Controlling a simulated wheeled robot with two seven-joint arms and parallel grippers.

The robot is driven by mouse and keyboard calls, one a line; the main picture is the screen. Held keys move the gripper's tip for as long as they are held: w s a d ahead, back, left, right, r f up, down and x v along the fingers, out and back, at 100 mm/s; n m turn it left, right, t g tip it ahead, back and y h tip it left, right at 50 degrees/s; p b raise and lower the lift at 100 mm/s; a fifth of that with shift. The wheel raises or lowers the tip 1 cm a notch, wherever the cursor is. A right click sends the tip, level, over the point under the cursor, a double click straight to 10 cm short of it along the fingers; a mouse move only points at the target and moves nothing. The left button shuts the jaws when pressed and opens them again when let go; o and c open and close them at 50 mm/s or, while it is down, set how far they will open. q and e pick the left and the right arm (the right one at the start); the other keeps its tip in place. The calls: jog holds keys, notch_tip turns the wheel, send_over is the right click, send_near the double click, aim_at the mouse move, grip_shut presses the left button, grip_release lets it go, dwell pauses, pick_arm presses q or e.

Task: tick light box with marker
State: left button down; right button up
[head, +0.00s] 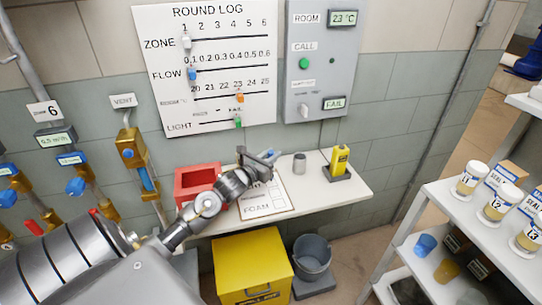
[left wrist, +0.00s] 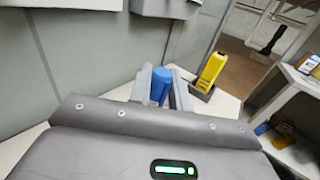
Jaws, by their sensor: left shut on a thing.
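My left gripper (head: 258,158) is shut on a blue marker (left wrist: 161,85), which stands between the fingers in the left wrist view. In the head view it is over the back of the shelf, above and behind a white checklist sheet (head: 280,205) on a board. The sheet has rows with boxes; FOAM is readable low on it, and my left arm hides much of its upper left. I cannot make out the light row's box clearly or see any tick. The marker's tip is hidden. My right gripper is not in view.
A red open box (head: 185,188) stands left of the sheet. The ROUND LOG board (head: 210,20) and grey room panel (head: 305,80) hang on the wall behind.

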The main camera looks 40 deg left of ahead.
pick_arm(q)
jog(key=shift+f+b, duration=0.55)
jog(key=shift+f, duration=0.05)
dwell(0.6)
jog(key=shift+d, duration=0.15)
jog(key=shift+d, duration=0.35)
jog(key=shift+d, duration=0.1)
jog(key=shift+a, duration=0.25)
jog(key=shift+a, duration=0.55)
jog(key=shift+a+r, duration=0.25)
jog(key=shift+a, duration=0.05)
jog(key=shift+d+b, duration=0.2)
jog(key=shift+b, duration=0.1)
